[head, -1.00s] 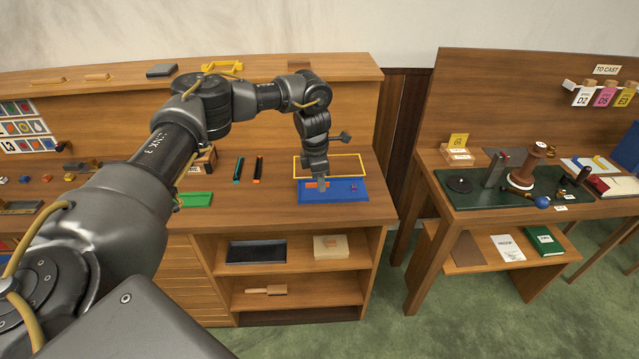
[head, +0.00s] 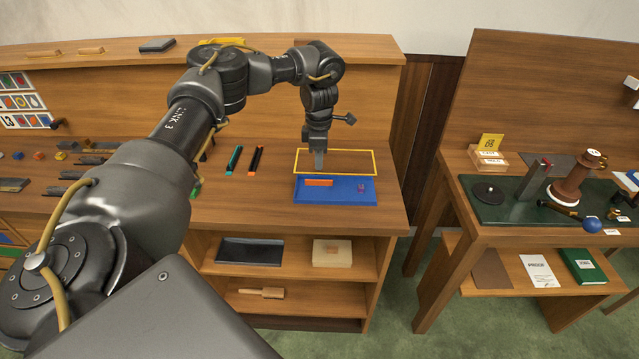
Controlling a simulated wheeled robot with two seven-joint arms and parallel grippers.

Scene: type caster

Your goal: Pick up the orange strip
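The orange strip (head: 318,183) lies in the blue tray (head: 340,195), near its back left, on the bench top. My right gripper is out of view.
Two dark sticks, one with teal (head: 234,160) and one with orange (head: 256,160), lie to the left. Shelves below hold a dark tray (head: 250,251) and a pale box (head: 332,252). A second table stands at right.

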